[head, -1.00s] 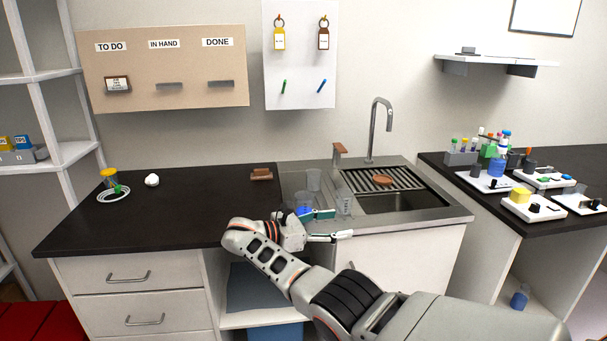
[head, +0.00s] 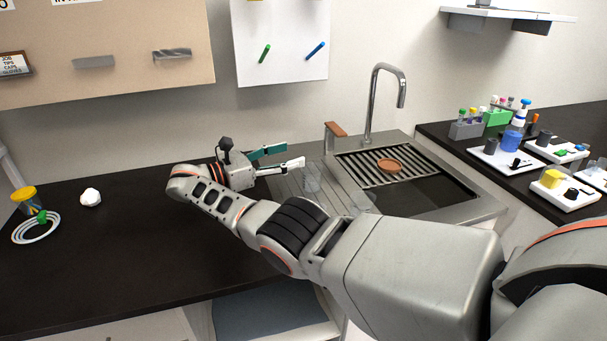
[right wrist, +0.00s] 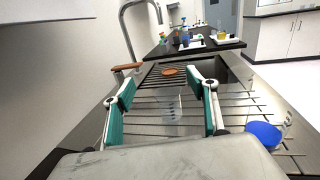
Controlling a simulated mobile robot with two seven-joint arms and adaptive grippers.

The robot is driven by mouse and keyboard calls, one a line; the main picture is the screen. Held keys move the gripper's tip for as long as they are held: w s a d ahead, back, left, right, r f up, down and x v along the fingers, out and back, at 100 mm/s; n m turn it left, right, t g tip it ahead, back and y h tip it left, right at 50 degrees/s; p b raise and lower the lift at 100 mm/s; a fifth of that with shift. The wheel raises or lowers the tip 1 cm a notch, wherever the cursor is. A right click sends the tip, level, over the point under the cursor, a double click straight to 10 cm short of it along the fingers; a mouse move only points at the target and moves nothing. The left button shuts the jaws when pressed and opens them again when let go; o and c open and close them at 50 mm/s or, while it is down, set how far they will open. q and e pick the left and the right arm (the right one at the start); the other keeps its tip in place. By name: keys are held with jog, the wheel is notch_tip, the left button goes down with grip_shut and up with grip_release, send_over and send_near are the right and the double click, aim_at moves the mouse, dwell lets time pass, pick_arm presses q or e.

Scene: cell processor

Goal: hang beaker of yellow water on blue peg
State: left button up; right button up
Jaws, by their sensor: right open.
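The blue peg (head: 315,50) sticks out of the white wall board. I cannot identify a beaker of yellow water for sure; a yellow block-like item (head: 551,178) sits on a white device on the right bench. My right gripper (head: 293,155) is open with nothing held, above the left end of the sink's drainboard, below and left of the peg. My left gripper is not in view.
The green peg (head: 265,53) is left of the blue one. A blue-liquid vessel (right wrist: 263,135) is at right in the wrist view. The faucet (head: 375,105) rises behind the sink. The black counter (head: 120,240) is mostly clear.

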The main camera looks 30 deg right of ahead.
aim_at(303, 176)
jog(key=f+b, duration=0.1)
jog(key=f, duration=0.2)
jog(key=f+b, duration=0.2)
jog(key=f, duration=0.2)
jog(key=shift+s+f+b, duration=0.2)
jog(key=shift+f+b, duration=0.05)
jog(key=shift+b, duration=0.05)
jog(key=shift+f+b, duration=0.3)
jog(key=shift+f, duration=0.35)
jog(key=shift+d+r+p, duration=0.45)
jog(key=shift+r+p, duration=0.05)
jog(key=shift+r, duration=0.15)
jog(key=shift+d, duration=0.3)
jog(key=d+p, duration=0.2)
jog(key=d, duration=0.3)
jog(key=shift+d+f, duration=0.15)
jog(key=shift+d, duration=0.35)
jog(key=c, duration=0.9)
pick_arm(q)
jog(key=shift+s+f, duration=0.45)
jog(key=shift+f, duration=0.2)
pick_arm(e)
jog(key=shift+c, duration=1)
